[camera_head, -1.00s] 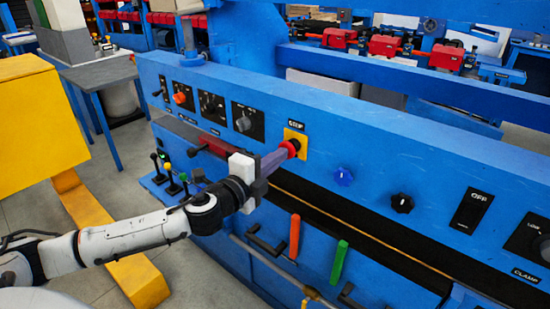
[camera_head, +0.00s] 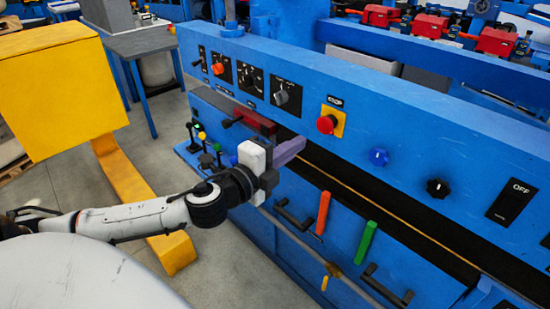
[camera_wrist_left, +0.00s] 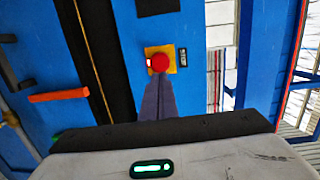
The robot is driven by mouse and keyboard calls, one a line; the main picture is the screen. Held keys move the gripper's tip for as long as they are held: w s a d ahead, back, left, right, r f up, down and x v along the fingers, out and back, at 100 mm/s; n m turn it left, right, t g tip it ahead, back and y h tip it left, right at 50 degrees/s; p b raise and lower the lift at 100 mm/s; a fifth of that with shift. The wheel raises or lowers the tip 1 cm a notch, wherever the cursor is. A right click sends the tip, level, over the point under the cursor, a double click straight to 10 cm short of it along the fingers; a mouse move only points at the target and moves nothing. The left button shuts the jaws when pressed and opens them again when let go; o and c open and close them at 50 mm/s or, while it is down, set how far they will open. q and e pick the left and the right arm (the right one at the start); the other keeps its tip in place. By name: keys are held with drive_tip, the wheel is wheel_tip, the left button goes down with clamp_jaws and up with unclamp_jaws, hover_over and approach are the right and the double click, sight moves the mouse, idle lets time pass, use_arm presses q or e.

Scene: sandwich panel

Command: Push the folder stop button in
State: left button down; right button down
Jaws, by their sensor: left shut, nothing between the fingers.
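The stop button (camera_head: 327,124) is a round red button on a yellow plate, under a "STOP" label on the blue panel. In the left wrist view the button (camera_wrist_left: 159,63) sits straight ahead of the fingertips. My left gripper (camera_head: 303,143) is shut and empty, its grey-purple fingers pointing towards the panel. Its tips are a little below and left of the button in the head view, with a visible gap to it. In the left wrist view the gripper's tips (camera_wrist_left: 158,80) appear just below the button. I cannot tell how far the button is pressed. My right gripper is not in view.
A blue knob (camera_head: 379,157) and a black knob (camera_head: 437,188) are right of the button. A grey knob (camera_head: 288,95) is to its left. A red handle (camera_head: 323,213) and a green handle (camera_head: 366,242) stand below. A yellow box (camera_head: 60,85) is at the left.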

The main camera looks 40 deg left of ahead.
use_arm(q)
drive_tip(key=shift+s+r, duration=0.2)
drive_tip(key=shift+s, duration=2.6)
drive_tip(key=s+d+f+n+g, duration=0.1)
drive_tip(key=s+f+n+g, duration=0.2)
drive_tip(key=f, duration=0.7)
drive_tip(key=s+f+n+g, duration=0.25)
drive_tip(key=f+n, duration=0.25)
drive_tip(key=f, duration=0.5)
drive_tip(key=s+d+f+n+g+h, duration=0.2)
drive_tip(key=s+d+f+n, duration=0.6)
drive_tip(key=s+d+f, duration=0.4)
wheel_tip(320, 180, down, 4)
drive_tip(key=d+g, duration=0.1)
drive_tip(key=d, duration=0.2)
drive_tip(key=shift+s, duration=0.2)
drive_tip(key=shift+r, duration=0.1)
